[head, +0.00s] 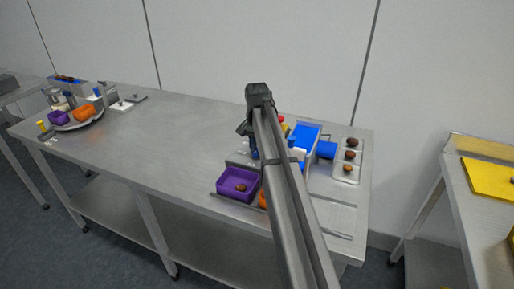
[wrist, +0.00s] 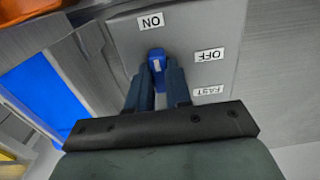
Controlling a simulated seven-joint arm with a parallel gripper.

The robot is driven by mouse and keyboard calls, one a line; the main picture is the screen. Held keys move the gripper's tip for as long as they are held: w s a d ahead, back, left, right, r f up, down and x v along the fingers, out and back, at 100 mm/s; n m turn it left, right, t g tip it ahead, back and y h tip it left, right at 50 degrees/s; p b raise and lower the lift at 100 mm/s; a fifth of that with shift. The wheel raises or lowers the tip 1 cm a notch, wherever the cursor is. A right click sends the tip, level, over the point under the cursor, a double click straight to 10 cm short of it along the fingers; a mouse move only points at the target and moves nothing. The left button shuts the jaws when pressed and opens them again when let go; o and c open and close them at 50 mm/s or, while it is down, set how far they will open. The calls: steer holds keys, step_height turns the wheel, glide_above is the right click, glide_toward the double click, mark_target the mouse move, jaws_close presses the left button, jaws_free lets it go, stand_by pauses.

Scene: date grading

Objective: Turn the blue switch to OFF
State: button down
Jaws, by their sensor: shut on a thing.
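The blue switch (wrist: 157,57) stands on a grey panel (wrist: 195,30) in the wrist view. The panel has an ON label (wrist: 151,21) beside the switch's far end, an OFF label (wrist: 209,55) to its right and a FAST label (wrist: 207,91) below that. The switch's tip lies nearer the ON label than the OFF label. My gripper (wrist: 159,78) is shut on the switch, with one dark finger at each side. In the head view my gripper (head: 251,140) is over the steel table, and my arm hides most of the panel there.
A purple bin (head: 238,186) with a brown date stands left of my arm. A blue block (head: 326,150) and a tray (head: 346,172) with dates are to the right. A plate (head: 78,122) with items sits far left. The table's middle (head: 180,135) is clear.

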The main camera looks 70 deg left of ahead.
steer(key=shift+m, duration=0.3)
steer(key=m, duration=0.3)
steer(key=shift+m, duration=0.4)
steer(key=m, duration=0.9)
steer(key=shift+m, duration=2.2)
steer(key=c, duration=1.1)
jaws_free()
steer(key=shift+o, duration=0.3)
